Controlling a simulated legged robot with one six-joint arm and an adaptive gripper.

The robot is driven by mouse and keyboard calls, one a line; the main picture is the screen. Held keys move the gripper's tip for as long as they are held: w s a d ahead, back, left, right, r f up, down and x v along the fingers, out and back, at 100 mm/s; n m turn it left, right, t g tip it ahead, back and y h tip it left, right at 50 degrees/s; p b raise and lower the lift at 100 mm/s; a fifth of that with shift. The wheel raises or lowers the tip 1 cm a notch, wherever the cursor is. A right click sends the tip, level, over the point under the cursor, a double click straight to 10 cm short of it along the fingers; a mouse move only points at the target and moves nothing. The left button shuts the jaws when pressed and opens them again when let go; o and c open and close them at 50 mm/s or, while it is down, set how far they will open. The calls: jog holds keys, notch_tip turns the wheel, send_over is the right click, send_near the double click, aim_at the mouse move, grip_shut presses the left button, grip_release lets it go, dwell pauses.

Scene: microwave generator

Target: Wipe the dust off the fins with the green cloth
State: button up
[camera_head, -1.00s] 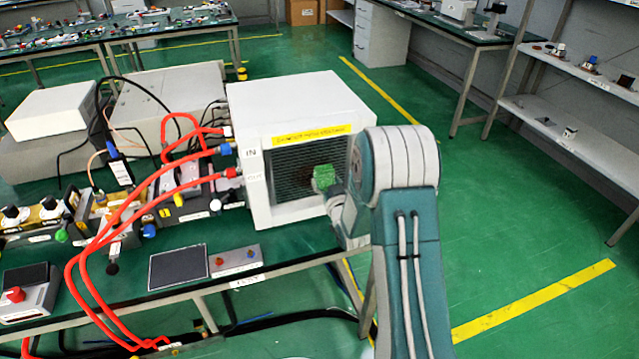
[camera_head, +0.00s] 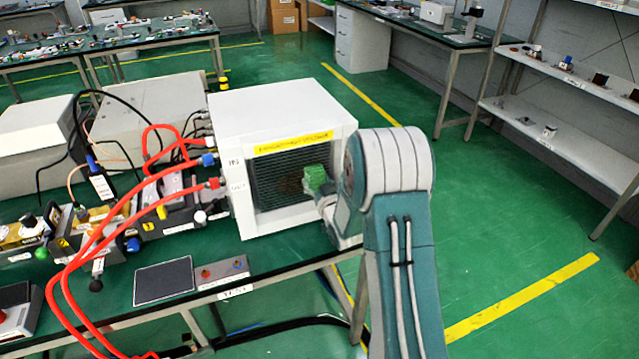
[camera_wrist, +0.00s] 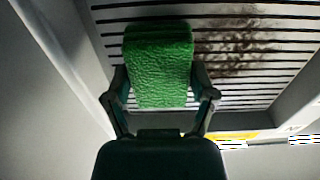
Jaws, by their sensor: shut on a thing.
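The green cloth (camera_wrist: 160,65) is held between the two fingers of my gripper (camera_wrist: 160,98) in the wrist view. In the head view the green cloth (camera_head: 316,178) is in front of the right part of the fins, and my arm hides most of the gripper. The fins (camera_head: 280,182) are dark horizontal slats in the front of a white box (camera_head: 285,108). In the wrist view a brown dust patch (camera_wrist: 240,42) lies on the fins (camera_wrist: 280,65), to the right of the cloth. I cannot tell whether the cloth touches the fins.
Red hoses (camera_head: 130,215) run from the box's left side over the table. A black panel (camera_head: 164,281) and a small button box (camera_head: 222,272) lie in front. A yellow label (camera_head: 293,143) is above the fins. The floor (camera_head: 500,240) right of my arm is clear.

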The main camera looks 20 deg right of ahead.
aim_at(289, 176)
jog(key=shift+s+a, duration=0.1)
jog(key=shift+a, duration=5.6)
jog(key=shift+r, duration=0.9)
jog(key=shift+d, duration=6.1)
jog(key=shift+s, duration=0.1)
jog(key=shift+s, duration=2.95)
jog(key=shift+s, duration=0.1)
